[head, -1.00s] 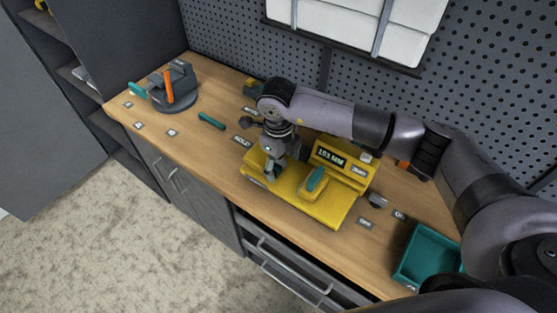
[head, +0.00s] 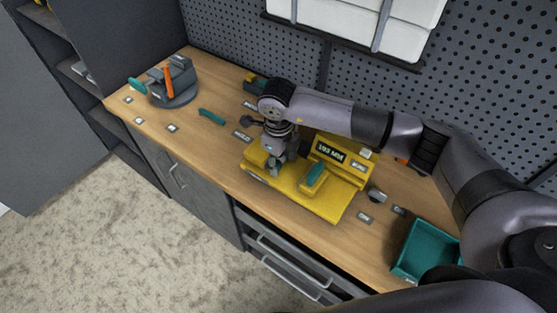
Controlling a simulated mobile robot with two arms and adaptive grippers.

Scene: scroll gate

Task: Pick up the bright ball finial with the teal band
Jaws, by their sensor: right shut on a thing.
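My right gripper (head: 276,166) points down at the left end of the yellow fixture (head: 318,205) on the workbench. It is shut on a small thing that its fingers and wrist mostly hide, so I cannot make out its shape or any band. I cannot pick out a bright ball finial with a teal band anywhere else in the head view. A teal block (head: 315,174) sits on the fixture, to the right of the gripper. My left gripper is not in view.
A grey vise (head: 178,84) with an orange part stands at the bench's far left. A teal bar (head: 212,117) lies between it and the fixture. A teal tray (head: 425,252) is at the right. Small labels dot the bench (head: 190,140), and a pegboard rises behind.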

